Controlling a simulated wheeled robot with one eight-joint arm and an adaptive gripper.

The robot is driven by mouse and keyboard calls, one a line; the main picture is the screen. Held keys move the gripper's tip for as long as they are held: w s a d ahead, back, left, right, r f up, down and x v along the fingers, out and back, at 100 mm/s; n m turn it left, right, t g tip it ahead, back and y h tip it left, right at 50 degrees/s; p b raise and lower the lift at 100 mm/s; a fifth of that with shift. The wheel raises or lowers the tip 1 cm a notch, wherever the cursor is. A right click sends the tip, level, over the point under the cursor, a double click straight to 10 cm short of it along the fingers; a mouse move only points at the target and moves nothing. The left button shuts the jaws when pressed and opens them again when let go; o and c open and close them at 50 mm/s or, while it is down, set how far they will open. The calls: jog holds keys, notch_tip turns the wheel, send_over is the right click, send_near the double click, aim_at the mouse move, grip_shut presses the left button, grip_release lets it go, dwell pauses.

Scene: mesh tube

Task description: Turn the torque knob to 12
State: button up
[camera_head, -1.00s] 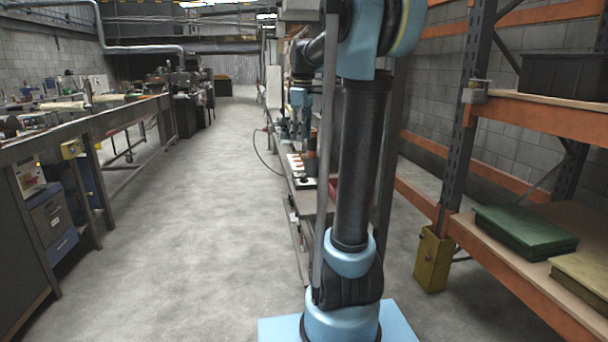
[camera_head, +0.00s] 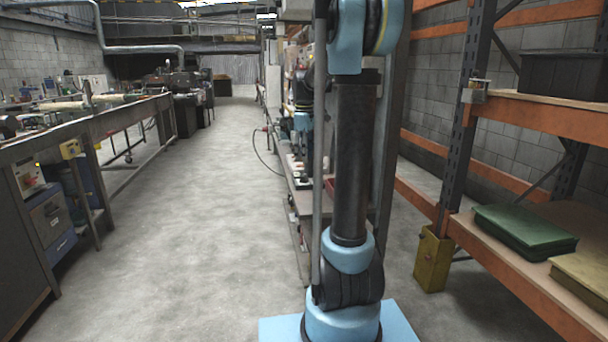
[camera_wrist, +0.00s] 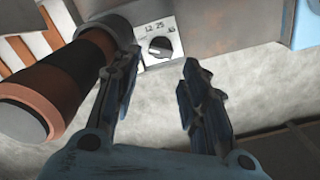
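The torque knob (camera_wrist: 160,47) is a dark round dial on a white label plate (camera_wrist: 178,37) in the wrist view. The plate is on the face of a grey box (camera_wrist: 210,25) and shows 12, 25 and another mark too small to read. Which mark the knob points to is hard to tell. My gripper (camera_wrist: 160,58) is open and empty, with one finger to the left of the knob and one to the right. The fingers look apart from the knob. In the head view my arm hides most of the gripper, and the knob cannot be made out.
A brown and black cylinder (camera_wrist: 70,80) lies close beside my left finger in the wrist view. A narrow bench (camera_head: 303,224) runs behind my arm in the head view. An orange rack (camera_head: 545,112) stands at the right. The floor aisle (camera_head: 190,210) at the left is clear.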

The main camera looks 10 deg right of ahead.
aim_at(304, 175)
notch_tip(304, 175, down, 8)
jog(key=shift+r, duration=0.2)
dwell(0.3)
jog(key=c, duration=0.8)
